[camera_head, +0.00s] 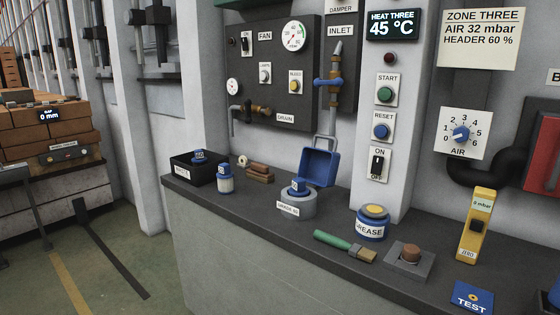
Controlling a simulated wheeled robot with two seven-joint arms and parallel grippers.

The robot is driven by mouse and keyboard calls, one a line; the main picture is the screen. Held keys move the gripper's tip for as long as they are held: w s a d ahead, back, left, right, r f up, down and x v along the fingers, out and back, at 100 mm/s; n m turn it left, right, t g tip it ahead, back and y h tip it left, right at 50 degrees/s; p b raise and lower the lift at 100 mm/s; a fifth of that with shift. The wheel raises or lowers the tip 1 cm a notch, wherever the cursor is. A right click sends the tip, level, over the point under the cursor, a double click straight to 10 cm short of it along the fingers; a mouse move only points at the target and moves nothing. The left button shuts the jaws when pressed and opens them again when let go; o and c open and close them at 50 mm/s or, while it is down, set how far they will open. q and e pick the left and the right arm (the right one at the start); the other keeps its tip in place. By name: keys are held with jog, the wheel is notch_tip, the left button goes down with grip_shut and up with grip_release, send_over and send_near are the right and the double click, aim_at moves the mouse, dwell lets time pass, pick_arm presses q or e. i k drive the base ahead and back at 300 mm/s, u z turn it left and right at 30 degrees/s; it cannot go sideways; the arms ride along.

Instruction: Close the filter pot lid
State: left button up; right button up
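The filter pot seems to be the round grey pot (298,206) on the dark counter, with a white label on its front. A small blue piece with a white tag (297,188) sits in its top. A blue square lid (319,167) with a grey wire handle (325,143) stands upright behind the pot, tilted back, with its hollow inner side facing forward. The pot's top is uncovered. Whether a hinge joins lid and pot is too small to tell. Neither of my grippers is in view.
On the counter (380,285) stand a black bin (186,173), blue-capped bottle (225,181), wooden pieces (258,173), grease tin (372,224), green-handled brush (340,244), grey block (410,262) and yellow gauge (477,225). A pipe panel (272,70) is behind. Counter in front of the pot is clear.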

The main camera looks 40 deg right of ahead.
aim_at(318, 167)
jog(key=z, duration=0.8)
jog(key=i, duration=0.35)
jog(key=z, duration=0.25)
